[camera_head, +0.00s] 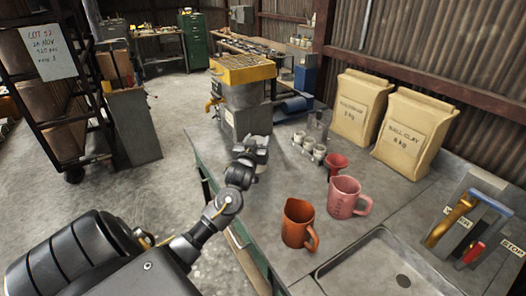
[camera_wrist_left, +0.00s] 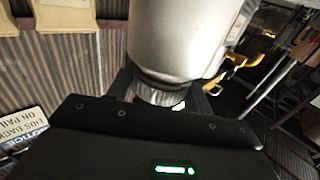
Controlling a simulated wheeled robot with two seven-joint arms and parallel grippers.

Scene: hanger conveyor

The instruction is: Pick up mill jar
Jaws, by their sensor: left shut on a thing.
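The mill jar (camera_wrist_left: 185,38) is a large, smooth silver-grey cylinder in the left wrist view, with a narrower ridged part (camera_wrist_left: 160,95) at its near end. My left gripper (camera_wrist_left: 160,100) is shut on it around that ridged part. In the head view my left gripper (camera_head: 252,150) is in front of the machine with the yellow top, over the near left edge of the bench. There the jar is small and hard to tell from the gripper. My right gripper is not in view.
The yellow-topped machine (camera_head: 243,70) stands behind the gripper. To the right on the bench are small cups (camera_head: 308,146), a red funnel (camera_head: 337,162), a pink jug (camera_head: 345,197), an orange jug (camera_head: 298,222), clay bags (camera_head: 414,132) and a sink (camera_head: 385,270).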

